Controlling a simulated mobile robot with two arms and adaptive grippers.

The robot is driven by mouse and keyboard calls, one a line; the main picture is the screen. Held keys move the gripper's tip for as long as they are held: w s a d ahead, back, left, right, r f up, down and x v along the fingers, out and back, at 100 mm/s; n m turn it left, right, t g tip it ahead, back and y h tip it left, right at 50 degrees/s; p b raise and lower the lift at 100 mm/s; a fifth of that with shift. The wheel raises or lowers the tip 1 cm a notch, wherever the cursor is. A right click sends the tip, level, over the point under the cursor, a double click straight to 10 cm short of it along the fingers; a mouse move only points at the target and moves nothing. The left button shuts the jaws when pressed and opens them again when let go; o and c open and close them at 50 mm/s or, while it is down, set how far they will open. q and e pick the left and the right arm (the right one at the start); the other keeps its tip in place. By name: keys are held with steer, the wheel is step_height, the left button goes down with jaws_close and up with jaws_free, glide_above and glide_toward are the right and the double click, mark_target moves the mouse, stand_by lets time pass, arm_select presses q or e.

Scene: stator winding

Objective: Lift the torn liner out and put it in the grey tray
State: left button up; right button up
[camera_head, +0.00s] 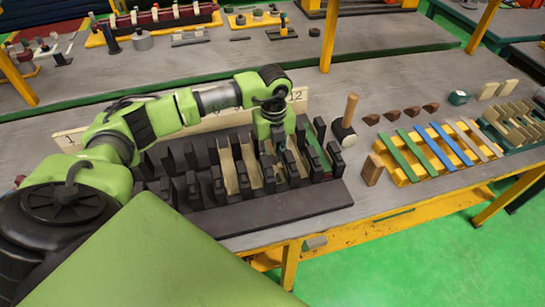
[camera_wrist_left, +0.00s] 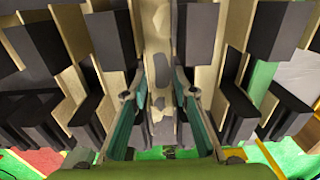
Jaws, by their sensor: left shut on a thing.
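The dark stator block (camera_head: 270,210) stands on the bench, with upright teeth and tan liners (camera_head: 226,168) in several slots. My left gripper (camera_head: 277,138) reaches down over the right half of the block. In the left wrist view its two fingers (camera_wrist_left: 162,92) are closed on the torn liner (camera_wrist_left: 158,45), a tan strip with dark ragged patches. The liner stands between dark teeth; whether its lower end is still in the slot is hidden. I cannot make out a grey tray for certain. My right gripper is not in view.
A wooden-handled mallet (camera_head: 345,125) and a wood block (camera_head: 372,169) stand right of the stator block. Beyond them are brown wedges (camera_head: 392,115), a yellow rack (camera_head: 408,174) with coloured strips, and a green rack (camera_head: 497,122).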

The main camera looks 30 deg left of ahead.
mark_target(273, 162)
arm_select(q)
step_height(273, 162, up, 10)
steer(key=b, duration=0.2)
steer(key=shift+b, duration=0.4)
steer(key=shift+f, duration=0.3)
stand_by(0.3)
